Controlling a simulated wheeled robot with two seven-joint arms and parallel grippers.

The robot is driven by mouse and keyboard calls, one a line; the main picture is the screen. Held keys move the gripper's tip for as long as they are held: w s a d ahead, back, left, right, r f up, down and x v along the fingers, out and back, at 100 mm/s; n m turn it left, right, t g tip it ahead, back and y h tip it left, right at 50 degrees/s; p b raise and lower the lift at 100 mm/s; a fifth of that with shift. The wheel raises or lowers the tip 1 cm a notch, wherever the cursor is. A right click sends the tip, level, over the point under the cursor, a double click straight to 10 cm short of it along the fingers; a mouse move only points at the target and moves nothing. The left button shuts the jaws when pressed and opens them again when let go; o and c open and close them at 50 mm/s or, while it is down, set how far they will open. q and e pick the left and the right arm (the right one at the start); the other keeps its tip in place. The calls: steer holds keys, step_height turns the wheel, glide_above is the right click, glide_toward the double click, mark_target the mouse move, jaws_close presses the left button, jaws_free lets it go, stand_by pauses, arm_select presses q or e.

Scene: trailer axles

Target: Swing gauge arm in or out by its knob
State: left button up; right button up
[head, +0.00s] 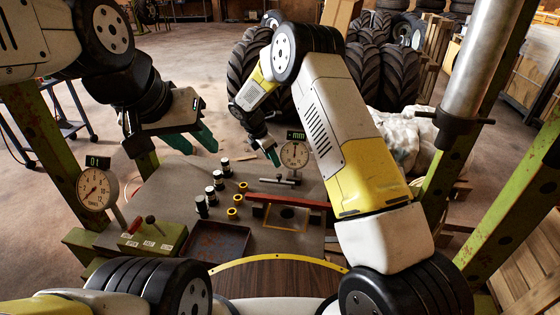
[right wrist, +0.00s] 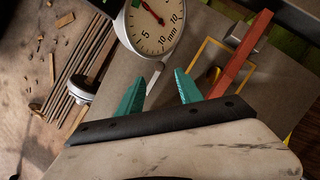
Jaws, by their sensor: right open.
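The round mm dial gauge (head: 294,154) stands at the far edge of the grey bench plate; its white face (right wrist: 155,22) fills the top middle of the right wrist view. A short bar (head: 280,180) lies at its foot. A white-and-black round part (right wrist: 82,90) shows left of the fingers; I cannot tell whether it is the gauge arm's knob. My right gripper (head: 261,150) hangs just left of the dial; in the wrist view its teal fingers (right wrist: 158,90) are apart and empty, below the dial's pale stem. My left gripper (head: 201,150) is open and empty above the plate's left rear.
A red bar (head: 287,200) and yellow-outlined square (head: 287,217) lie right of several black-and-white cylinders (head: 212,194) and yellow rings. A dark tray (head: 217,245), a green lever box (head: 152,238) and another dial (head: 97,188) are nearer. Green posts flank the bench.

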mark_target(279, 175)
steer(key=shift+n, duration=0.3)
steer(key=x, duration=0.9)
steer(key=shift+a+f, duration=0.25)
steer(key=shift+a, duration=0.1)
jaws_close()
stand_by(0.7)
